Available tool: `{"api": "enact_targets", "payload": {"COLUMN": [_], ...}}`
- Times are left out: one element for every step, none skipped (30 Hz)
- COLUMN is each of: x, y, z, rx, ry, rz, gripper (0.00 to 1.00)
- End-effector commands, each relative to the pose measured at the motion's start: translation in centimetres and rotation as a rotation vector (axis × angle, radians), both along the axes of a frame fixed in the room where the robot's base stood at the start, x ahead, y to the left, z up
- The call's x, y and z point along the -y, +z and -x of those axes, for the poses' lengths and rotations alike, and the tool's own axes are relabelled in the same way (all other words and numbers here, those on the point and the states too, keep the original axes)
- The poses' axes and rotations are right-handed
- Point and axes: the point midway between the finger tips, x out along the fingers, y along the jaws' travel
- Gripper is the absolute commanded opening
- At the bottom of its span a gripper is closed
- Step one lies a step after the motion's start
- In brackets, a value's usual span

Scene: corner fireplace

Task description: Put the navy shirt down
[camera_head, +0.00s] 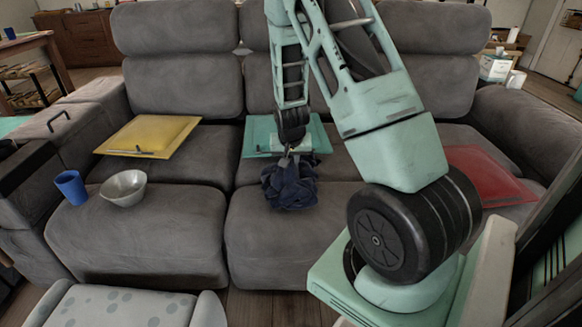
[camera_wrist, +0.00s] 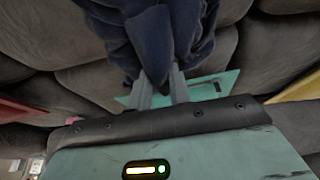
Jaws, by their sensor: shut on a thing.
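The navy shirt (camera_head: 290,185) is a crumpled dark blue bundle in front of the sofa's middle seat in the head view. My gripper (camera_head: 289,158) is shut on its upper part, and the cloth hangs below the fingers. In the wrist view the shirt (camera_wrist: 158,40) spreads out from between the two fingertips (camera_wrist: 160,85). I cannot tell whether its lower end touches the seat. A teal board (camera_head: 258,137) lies on the middle seat behind the gripper, partly hidden by it.
A yellow board (camera_head: 150,135) lies on the left seat and a red board (camera_head: 485,172) on the right seat. A blue cup (camera_head: 70,187) and a pale bowl (camera_head: 124,188) stand at the left seat's front. The grey sofa (camera_head: 135,235) has bare room between bowl and shirt.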

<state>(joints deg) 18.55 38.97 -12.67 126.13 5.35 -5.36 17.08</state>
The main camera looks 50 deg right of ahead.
Motion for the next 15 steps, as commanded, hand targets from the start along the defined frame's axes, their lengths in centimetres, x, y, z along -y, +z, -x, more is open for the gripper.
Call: {"api": "enact_targets", "payload": {"x": [0.0, 0.0, 0.0, 0.0, 0.0, 0.0, 0.0, 0.0, 0.0, 0.0, 0.0, 0.0, 0.0, 0.0, 0.0], "y": [-1.1, -1.5, -1.9, -2.1, -2.1, -2.1, -2.0, -2.0, -2.0, -2.0, -2.0, -2.0, -2.1, -2.2, -2.4], "z": [0.1, 0.1, 0.0, 0.0, 0.0, 0.0, 0.0, 0.0, 0.0, 0.0, 0.0, 0.0, 0.0, 0.0, 0.0], "rx": [-0.002, -0.002, -0.002, -0.001, 0.0, 0.001, 0.001, 0.001, 0.001, 0.001, 0.001, 0.001, 0.001, 0.0, 0.0], "ry": [0.0, 0.001, 0.0, 0.0, 0.0, 0.0, 0.0, 0.0, 0.0, 0.0, 0.0, 0.0, 0.0, 0.0, 0.0], "rz": [-0.001, -0.001, -0.001, 0.0, 0.0, 0.001, 0.001, 0.001, 0.001, 0.001, 0.001, 0.001, 0.001, 0.0, 0.0], "gripper": [0.0, 0.0, 0.0, 0.0, 0.0, 0.0, 0.0, 0.0, 0.0, 0.0, 0.0, 0.0, 0.0, 0.0, 0.0]}}
